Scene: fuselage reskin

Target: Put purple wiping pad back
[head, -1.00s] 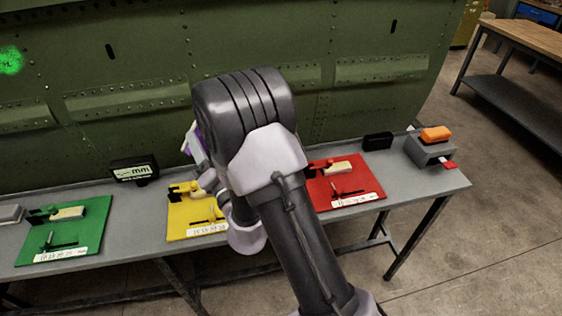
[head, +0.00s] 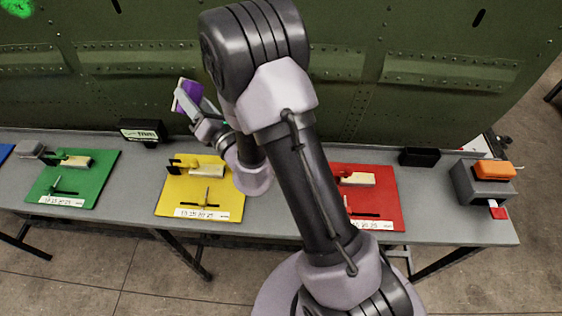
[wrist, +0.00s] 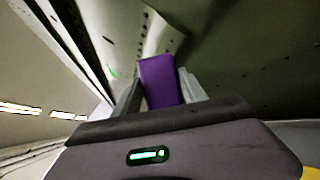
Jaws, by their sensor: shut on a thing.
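The purple wiping pad (head: 191,92) is held up in front of the green fuselage skin, above the bench and over the back of the yellow mat. It has a pale layer on its left side. My gripper (head: 184,104) is shut on it, with the pad tilted. In the wrist view the purple pad (wrist: 160,82) stands between the two grey fingers of my gripper (wrist: 160,92). My arm hides part of the bench between the yellow and red mats.
The grey bench (head: 130,196) carries a green mat (head: 95,180), a yellow mat (head: 225,200) and a red mat (head: 388,190) with tools. A black display (head: 142,130) stands behind them. A black open box (head: 419,157) and a grey block with an orange item (head: 494,169) are at right.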

